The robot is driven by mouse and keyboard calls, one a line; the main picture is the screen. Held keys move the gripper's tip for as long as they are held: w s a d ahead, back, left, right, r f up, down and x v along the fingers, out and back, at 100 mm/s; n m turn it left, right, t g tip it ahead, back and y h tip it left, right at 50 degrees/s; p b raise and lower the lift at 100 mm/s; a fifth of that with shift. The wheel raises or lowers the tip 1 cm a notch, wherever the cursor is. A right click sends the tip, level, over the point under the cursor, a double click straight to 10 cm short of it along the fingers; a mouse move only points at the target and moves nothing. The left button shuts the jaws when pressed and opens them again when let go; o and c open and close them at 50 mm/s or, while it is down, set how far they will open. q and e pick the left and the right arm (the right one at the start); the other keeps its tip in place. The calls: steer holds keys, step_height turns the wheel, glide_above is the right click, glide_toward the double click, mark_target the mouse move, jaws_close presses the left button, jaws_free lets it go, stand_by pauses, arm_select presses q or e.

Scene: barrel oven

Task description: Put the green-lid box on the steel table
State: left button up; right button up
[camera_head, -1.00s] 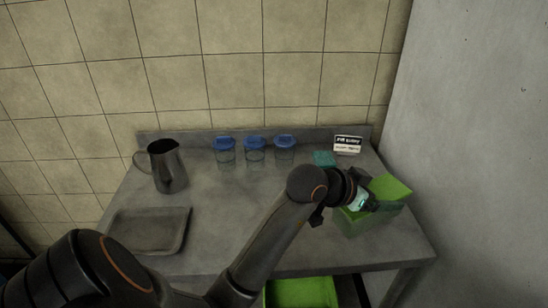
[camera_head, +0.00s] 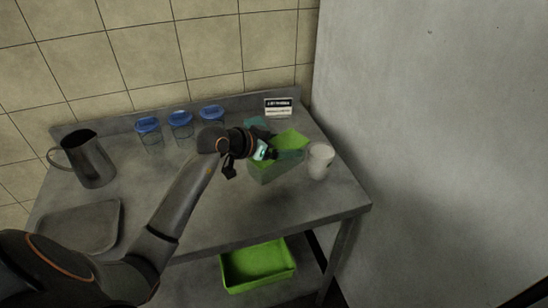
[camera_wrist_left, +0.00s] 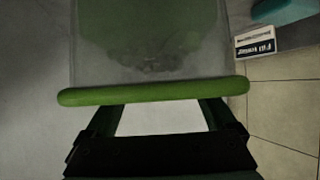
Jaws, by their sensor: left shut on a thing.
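The green-lid box (camera_head: 290,139) has a bright green top and a see-through green-grey body. It is over the right part of the steel table (camera_head: 225,215); I cannot tell whether its base touches the top. My left gripper (camera_head: 268,153) reaches in from the left and is shut on the box near its lid edge. In the left wrist view the green rim (camera_wrist_left: 150,97) crosses in front of my fingers (camera_wrist_left: 160,115), with the clear body (camera_wrist_left: 150,45) and dark contents beyond. My right gripper is not in view.
A white cup (camera_head: 320,160) stands close to the box's right. A sign (camera_head: 278,107) and teal item (camera_head: 257,122) are behind. Blue-lidded jars (camera_head: 181,127), a pitcher (camera_head: 88,160) and a tray (camera_head: 82,228) are left. A green bin (camera_head: 258,267) sits below. A wall (camera_head: 430,130) bounds the right.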

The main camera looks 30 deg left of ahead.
arm_select(q)
steer(key=shift+w+a+f, duration=0.15)
steer(key=shift+a+f, duration=0.35)
steer(key=shift+f, duration=0.1)
steer(key=shift+w+a+f, duration=0.15)
steer(key=shift+a+f, duration=0.35)
steer(key=shift+f, duration=0.1)
steer(key=shift+w+a+f+b, duration=0.1)
steer(key=shift+a+f+b, duration=0.15)
steer(key=shift+f, duration=0.7)
steer(key=shift+a+f+b, duration=0.1)
steer(key=shift+f+b, duration=0.1)
steer(key=shift+f, duration=0.75)
steer(key=o, duration=1.3)
steer(key=shift+f, duration=0.15)
steer(key=p+v, duration=0.1)
steer(key=v, duration=1.1)
